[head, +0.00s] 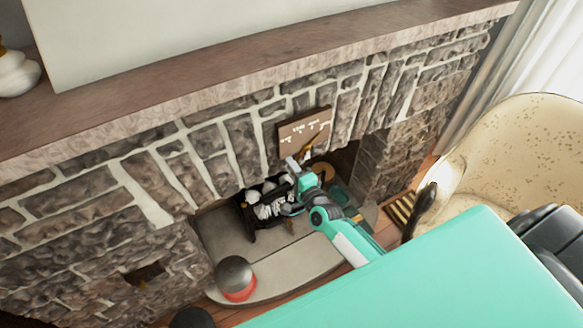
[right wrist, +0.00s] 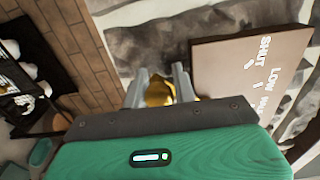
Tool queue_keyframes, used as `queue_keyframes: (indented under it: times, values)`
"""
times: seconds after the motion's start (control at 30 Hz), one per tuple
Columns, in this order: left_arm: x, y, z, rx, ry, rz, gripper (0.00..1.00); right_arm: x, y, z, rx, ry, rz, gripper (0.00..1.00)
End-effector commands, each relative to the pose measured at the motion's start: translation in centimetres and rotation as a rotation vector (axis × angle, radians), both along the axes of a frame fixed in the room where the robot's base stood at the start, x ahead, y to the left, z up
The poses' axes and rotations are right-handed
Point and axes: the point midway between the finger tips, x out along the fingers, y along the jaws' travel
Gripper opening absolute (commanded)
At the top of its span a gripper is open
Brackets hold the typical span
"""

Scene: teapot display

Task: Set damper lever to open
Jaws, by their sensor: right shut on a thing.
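The damper plate (head: 306,128) is a brown panel on the stone fireplace front, above the firebox opening. In the right wrist view the plate (right wrist: 235,75) carries white lettering that reads SHUT and LOW, with a further word hard to read. A brass damper lever (head: 307,149) shows just below the plate. My right gripper (head: 291,163) is at the lever. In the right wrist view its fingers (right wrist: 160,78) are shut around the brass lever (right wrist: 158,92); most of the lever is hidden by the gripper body. I cannot tell which mark it points to. My left gripper is not in view.
A black grate with pale logs (head: 268,207) stands in the firebox beside my right gripper. A round grey-and-red object (head: 236,279) sits on the hearth (head: 290,258). A cream armchair (head: 510,150) is at the right. The mantel (head: 200,92) overhangs above.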

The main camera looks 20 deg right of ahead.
Motion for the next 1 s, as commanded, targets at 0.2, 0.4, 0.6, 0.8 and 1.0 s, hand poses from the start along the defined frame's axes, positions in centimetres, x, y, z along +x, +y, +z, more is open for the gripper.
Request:
queue_keyframes:
  times: [0.2, 0.4, 0.6, 0.8, 1.0]
  values:
    - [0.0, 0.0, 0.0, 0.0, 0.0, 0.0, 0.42, 0.0, -0.3, 0.0, 0.001, 0.0, -0.005, 0.45]
    - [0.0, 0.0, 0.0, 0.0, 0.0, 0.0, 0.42, 0.0, -0.2, 0.0, 0.0, 0.0, -0.002, 0.46]
    - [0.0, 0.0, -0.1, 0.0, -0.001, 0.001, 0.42, -0.6, -0.2, -0.2, 0.0, 0.002, -0.002, 0.46]
    - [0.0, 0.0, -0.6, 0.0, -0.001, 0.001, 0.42, -3.4, -0.4, -0.3, 0.0, 0.003, -0.002, 0.46]
    - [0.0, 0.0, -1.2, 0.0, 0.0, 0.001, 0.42, -7.2, -0.8, -0.4, 0.0, 0.004, -0.002, 0.46]
